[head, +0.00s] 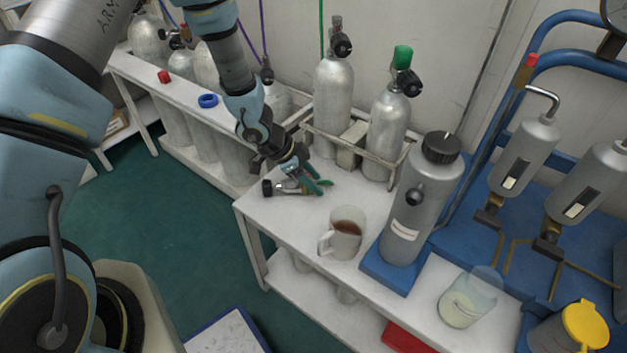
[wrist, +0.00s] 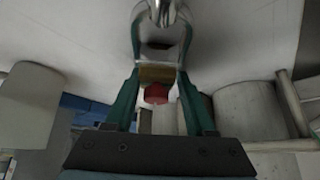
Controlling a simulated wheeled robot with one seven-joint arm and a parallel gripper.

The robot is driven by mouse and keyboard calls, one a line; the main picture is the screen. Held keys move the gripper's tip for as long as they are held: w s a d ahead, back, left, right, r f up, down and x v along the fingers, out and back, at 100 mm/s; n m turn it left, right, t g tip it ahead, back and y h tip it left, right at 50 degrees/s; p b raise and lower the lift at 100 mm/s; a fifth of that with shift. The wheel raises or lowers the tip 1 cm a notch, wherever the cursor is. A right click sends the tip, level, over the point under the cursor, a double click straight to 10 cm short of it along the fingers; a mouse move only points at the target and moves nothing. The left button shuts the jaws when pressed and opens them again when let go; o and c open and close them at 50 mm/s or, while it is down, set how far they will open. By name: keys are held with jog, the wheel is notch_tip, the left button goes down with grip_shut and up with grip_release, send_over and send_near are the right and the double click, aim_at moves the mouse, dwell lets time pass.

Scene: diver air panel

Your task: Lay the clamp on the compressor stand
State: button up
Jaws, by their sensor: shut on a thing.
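The clamp (head: 289,187) is a small silver metal piece with a dark end, seen low over the back left part of a white bench (head: 283,222). In the wrist view the clamp (wrist: 158,32) shows a shiny metal body, with a brass-coloured block and a red piece near my fingers. My gripper (head: 313,179) points down with teal fingers; in the wrist view my gripper (wrist: 159,78) is shut on the clamp. I cannot tell whether the clamp touches the bench top. No label shows which surface is the compressor stand; a blue frame (head: 568,185) stands at the right.
A mug of brown liquid (head: 345,232) stands close to the clamp. A grey cylinder (head: 412,205) stands on a blue base. Silver bottles (head: 334,95) stand in a rack behind. A glass beaker (head: 470,300) and a yellow-lidded jar (head: 582,325) are at the right. The bench's front left is clear.

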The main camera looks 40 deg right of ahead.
jog(key=o, duration=0.5)
jog(key=shift+s+a+f, duration=0.15)
jog(key=shift+f, duration=0.25)
jog(key=shift+s+a+f, duration=0.1)
jog(key=shift+s+f, duration=0.05)
jog(key=shift+f, duration=0.2)
jog(key=shift+c, duration=0.2)
jog(key=shift+s, duration=0.1)
jog(key=shift+s+a, duration=0.1)
jog(key=shift+s, duration=0.05)
jog(key=d+p+v, duration=0.1)
jog(key=p+v, duration=0.2)
jog(key=v, duration=0.9)
jog(key=shift+w+d+r, duration=0.15)
jog(key=shift+w+r, duration=0.1)
jog(key=shift+w, duration=0.15)
jog(key=shift+w, duration=0.15)
